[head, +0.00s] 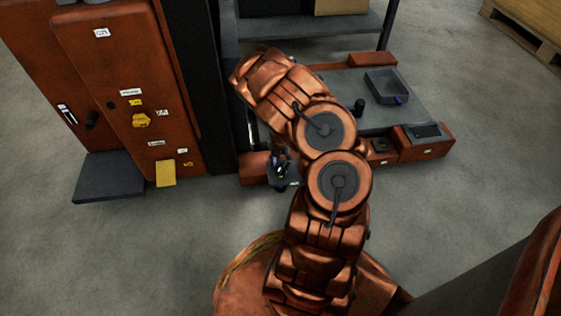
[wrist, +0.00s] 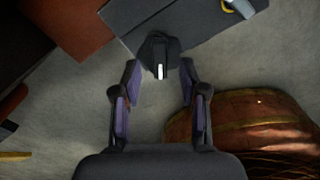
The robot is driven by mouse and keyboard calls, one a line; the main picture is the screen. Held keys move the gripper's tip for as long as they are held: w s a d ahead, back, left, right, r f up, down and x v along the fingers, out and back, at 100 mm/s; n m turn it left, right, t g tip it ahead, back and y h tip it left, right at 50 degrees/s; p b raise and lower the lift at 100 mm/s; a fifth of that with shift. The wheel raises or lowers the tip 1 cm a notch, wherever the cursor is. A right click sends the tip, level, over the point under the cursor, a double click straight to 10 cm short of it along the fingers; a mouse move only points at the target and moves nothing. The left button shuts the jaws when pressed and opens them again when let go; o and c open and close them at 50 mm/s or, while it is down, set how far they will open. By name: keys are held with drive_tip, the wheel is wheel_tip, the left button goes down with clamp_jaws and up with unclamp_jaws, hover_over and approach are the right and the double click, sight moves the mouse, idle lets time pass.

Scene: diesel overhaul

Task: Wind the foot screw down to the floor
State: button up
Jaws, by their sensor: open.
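The foot screw shows in the wrist view as a dark knob (wrist: 158,46) with a white mark on its near side. It sits at the corner of a grey plate (wrist: 190,32). My gripper (wrist: 159,72) is open, with one purple-padded finger to the left of the knob's near end and one to the right. Clear gaps show between both fingers and the knob, and nothing is held. In the head view my gripper (head: 284,164) points down at the near left corner of the low grey-topped unit. There it is dark and small, and I cannot clearly separate the knob from it.
The low unit (head: 425,108) carries a grey tray (head: 387,86). An orange cabinet (head: 140,85) with labels stands left, with a dark block (head: 108,177) at its foot. A wooden pallet (head: 525,25) lies far right. The floor (head: 460,210) at right is clear.

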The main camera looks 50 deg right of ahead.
drive_tip(key=shift+f+b, duration=0.9)
drive_tip(key=shift+f, duration=0.2)
clamp_jaws()
drive_tip(key=shift+f+m+b, duration=0.25)
drive_tip(key=shift+m+b, duration=0.15)
drive_tip(key=shift+b, duration=0.55)
drive_tip(key=shift+m+b, duration=0.75)
drive_tip(key=shift+m, duration=0.15)
drive_tip(key=shift+r+m, duration=0.2)
drive_tip(key=shift+m, duration=0.8)
